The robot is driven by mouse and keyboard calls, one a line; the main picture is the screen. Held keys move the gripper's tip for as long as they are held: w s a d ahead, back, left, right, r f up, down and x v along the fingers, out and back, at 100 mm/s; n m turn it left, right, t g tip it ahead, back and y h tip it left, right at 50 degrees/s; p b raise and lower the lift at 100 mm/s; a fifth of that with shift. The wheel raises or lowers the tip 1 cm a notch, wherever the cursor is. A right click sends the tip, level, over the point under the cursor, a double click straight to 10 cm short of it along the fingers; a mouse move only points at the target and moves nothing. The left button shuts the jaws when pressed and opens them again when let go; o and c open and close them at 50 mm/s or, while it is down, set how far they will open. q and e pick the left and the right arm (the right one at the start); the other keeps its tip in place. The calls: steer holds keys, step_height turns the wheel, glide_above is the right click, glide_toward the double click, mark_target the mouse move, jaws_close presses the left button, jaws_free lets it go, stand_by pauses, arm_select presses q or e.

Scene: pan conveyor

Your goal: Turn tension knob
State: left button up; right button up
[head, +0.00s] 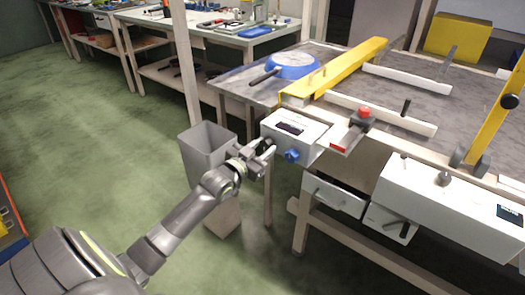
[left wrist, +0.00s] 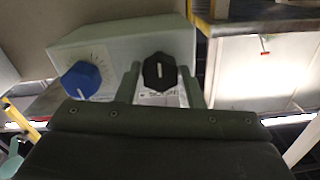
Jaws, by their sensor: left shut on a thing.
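A white control box (head: 283,126) hangs at the near left corner of the conveyor table. A blue knob (head: 292,156) is on its front; in the left wrist view this blue knob (left wrist: 81,80) sits at the left beside dial marks. A black knob (left wrist: 159,71) with a white pointer line, near upright in that view, is on the same face. My left gripper (head: 265,150) is at the box front, left of the blue knob. In the left wrist view its fingers (left wrist: 161,84) are shut on the black knob, one each side. The label below the black knob is partly hidden. My right gripper is not in view.
A grey bin (head: 207,140) stands just behind my left forearm. A blue pan (head: 292,66) lies on the table near a yellow bar (head: 335,75). A red-topped fixture (head: 352,128) is right of the box. Green floor lies open at left.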

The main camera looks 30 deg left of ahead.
arm_select(q)
steer(key=shift+f+m+b, duration=0.1)
steer(key=shift+m+b, duration=0.45)
steer(key=shift+m, duration=0.65)
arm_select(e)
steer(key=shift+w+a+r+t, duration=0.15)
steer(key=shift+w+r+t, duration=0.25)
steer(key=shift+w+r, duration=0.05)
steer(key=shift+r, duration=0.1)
arm_select(q)
steer(key=o, duration=1)
steer(key=shift+s, duration=0.1)
